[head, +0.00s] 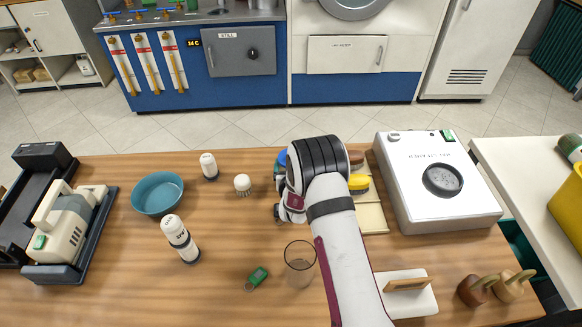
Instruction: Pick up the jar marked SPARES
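I cannot read the word SPARES on anything in the head view. A white bottle (180,238) with a black band and small, unreadable lettering stands left of centre. A smaller white bottle (208,166) with a dark base stands behind it. A clear, empty-looking glass (300,264) stands in front of my arm. My gripper (281,214) is over the middle of the table, right of both bottles. My wrist hides most of it, so its opening and anything between its fingers are not clear. A blue and green round thing (281,159) shows partly behind the wrist.
A teal bowl (158,194), a white round brush (242,185) and a green tag (257,278) are on the table (225,225). A yellow thing (359,183) lies right of my wrist. A white machine (437,180) fills the right, a dark-based device (68,235) the left.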

